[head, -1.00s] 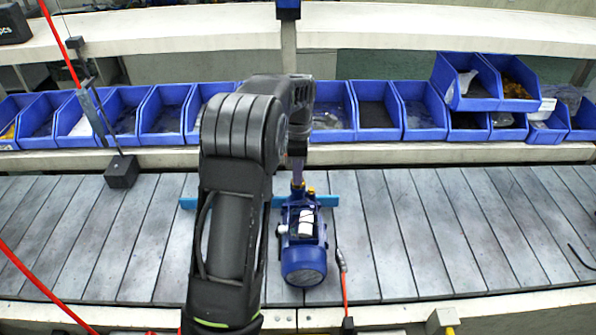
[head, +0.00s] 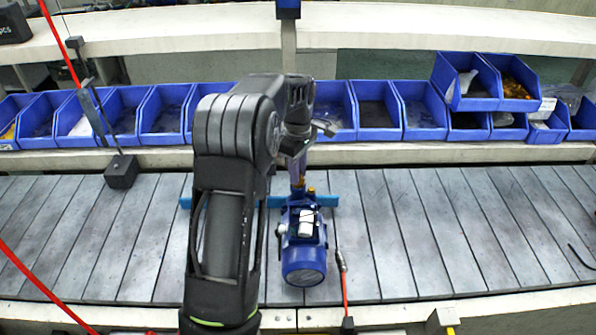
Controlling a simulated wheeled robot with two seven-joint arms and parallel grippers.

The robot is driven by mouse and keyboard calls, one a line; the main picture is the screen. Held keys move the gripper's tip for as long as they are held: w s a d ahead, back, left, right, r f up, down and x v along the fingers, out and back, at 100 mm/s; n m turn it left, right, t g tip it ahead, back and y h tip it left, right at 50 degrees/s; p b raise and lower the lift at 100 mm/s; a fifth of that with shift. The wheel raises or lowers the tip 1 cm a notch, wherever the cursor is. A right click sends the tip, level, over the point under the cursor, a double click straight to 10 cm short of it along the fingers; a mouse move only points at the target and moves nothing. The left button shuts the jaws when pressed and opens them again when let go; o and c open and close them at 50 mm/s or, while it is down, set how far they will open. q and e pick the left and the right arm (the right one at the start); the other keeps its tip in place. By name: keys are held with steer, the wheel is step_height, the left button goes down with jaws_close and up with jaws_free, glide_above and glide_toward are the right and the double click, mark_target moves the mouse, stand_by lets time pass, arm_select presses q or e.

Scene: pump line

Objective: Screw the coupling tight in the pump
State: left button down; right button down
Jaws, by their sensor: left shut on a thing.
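The blue pump (head: 303,240) lies on the slatted grey table, with its round motor end toward me. At its far end a small brass-coloured coupling (head: 298,186) shows just below my left gripper (head: 298,172). The gripper comes down from above and is shut on the coupling. My black arm and wrist hide part of the view to the left of the pump. The fingertips are small and partly blurred, so I cannot tell how deep the coupling sits. My right gripper is not in view.
A light blue bar (head: 328,201) lies behind the pump. A red cable with a metal tip (head: 341,262) is close on its right. A black block (head: 122,171) stands at the left. Blue bins (head: 420,110) line the back.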

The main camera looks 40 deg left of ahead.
arm_select(q)
steer(key=c, duration=1.3)
jaws_free()
steer(key=shift+c, duration=0.2)
steer(key=shift+n, duration=1.7)
steer(key=n, duration=0.3)
steer(key=shift+n, duration=1.9)
